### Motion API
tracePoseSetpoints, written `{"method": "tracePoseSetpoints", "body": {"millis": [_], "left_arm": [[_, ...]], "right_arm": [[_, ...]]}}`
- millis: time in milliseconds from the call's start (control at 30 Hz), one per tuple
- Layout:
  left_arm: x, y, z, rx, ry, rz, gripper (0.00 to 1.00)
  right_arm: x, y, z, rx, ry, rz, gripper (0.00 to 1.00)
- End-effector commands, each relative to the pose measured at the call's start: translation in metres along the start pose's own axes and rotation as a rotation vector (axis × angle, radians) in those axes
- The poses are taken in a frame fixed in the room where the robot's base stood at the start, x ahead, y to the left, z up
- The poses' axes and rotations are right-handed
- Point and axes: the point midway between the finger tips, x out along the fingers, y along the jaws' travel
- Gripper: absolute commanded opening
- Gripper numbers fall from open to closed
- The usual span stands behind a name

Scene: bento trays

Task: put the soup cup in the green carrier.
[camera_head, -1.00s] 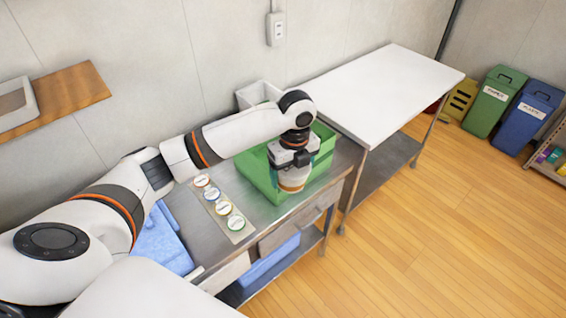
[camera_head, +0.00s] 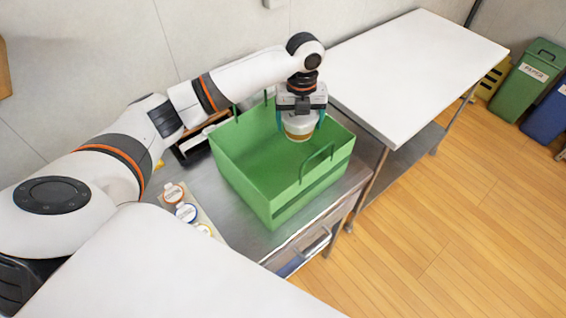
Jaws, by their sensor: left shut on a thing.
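The green carrier (camera_head: 243,181) is an open box with handles, standing on the metal counter in the camera_head view. My left gripper (camera_head: 300,122) is above the carrier's far right part, pointing down. It is shut on the soup cup (camera_head: 299,129), a white cup with a tan band near its bottom. The cup looks upright and appears over the carrier's opening; its exact height above the carrier's floor cannot be told. My right gripper is not in view.
A strip with several round lidded cups (camera_head: 186,212) lies on the metal counter (camera_head: 228,232) left of the carrier. A dark tray (camera_head: 197,147) is behind it. A bare white table (camera_head: 408,68) stands to the right. Green and blue bins are far right.

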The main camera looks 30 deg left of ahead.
Motion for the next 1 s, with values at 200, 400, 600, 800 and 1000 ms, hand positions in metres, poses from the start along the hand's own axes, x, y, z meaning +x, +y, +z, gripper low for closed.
{"method": "tracePoseSetpoints", "body": {"millis": [200,400,600,800,1000], "left_arm": [[0.043,0.000,0.000,0.000,0.001,0.001,0.54],[0.069,-0.001,0.001,-0.002,-0.003,-0.003,0.54],[0.100,0.000,0.001,-0.001,-0.001,-0.001,0.54],[0.117,0.000,0.001,-0.001,0.000,-0.001,0.54],[0.142,0.000,0.001,-0.001,0.000,0.000,0.54]], "right_arm": [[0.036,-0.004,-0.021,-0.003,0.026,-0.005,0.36],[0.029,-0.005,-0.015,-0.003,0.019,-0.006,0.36],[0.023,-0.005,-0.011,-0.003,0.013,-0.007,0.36],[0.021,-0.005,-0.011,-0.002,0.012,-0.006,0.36],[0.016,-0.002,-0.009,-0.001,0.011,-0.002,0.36]]}}
